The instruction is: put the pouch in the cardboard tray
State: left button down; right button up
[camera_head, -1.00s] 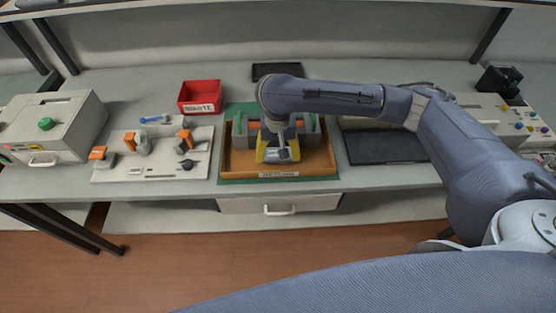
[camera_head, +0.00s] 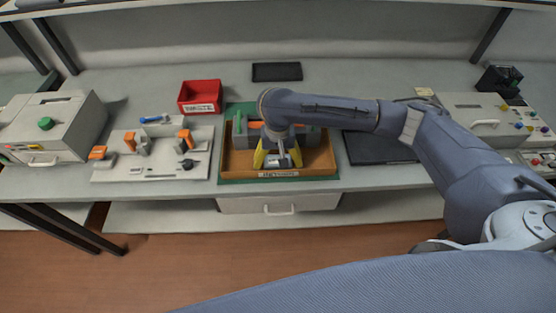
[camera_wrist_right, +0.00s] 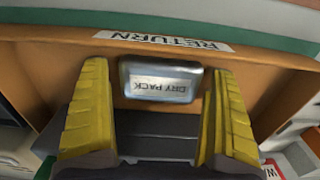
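The pouch (camera_wrist_right: 161,84) is a small silver packet marked "DRY PACK". In the right wrist view it is inside the orange-brown cardboard tray (camera_wrist_right: 260,75), close to the wall labelled "RETURN"; whether it lies flat on the floor is hard to tell. My right gripper (camera_wrist_right: 157,72) has its yellow fingers spread on either side of the pouch, with a gap at the left finger and little or none at the right. In the head view my right gripper (camera_head: 278,160) is low over the front of the tray (camera_head: 228,160). My left gripper is not in view.
A grey cartridge (camera_head: 312,137) with orange and green parts sits at the tray's back. A red waste bin (camera_head: 200,96) stands behind left, a fixture board (camera_head: 150,167) at left. A dark mat (camera_head: 375,148) is at right, a black tray (camera_head: 277,71) behind.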

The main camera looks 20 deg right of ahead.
jog(key=shift+o, duration=0.3)
jog(key=shift+r, duration=0.1)
notch_tip(320, 180, up, 12)
dwell(0.7)
dwell(0.4)
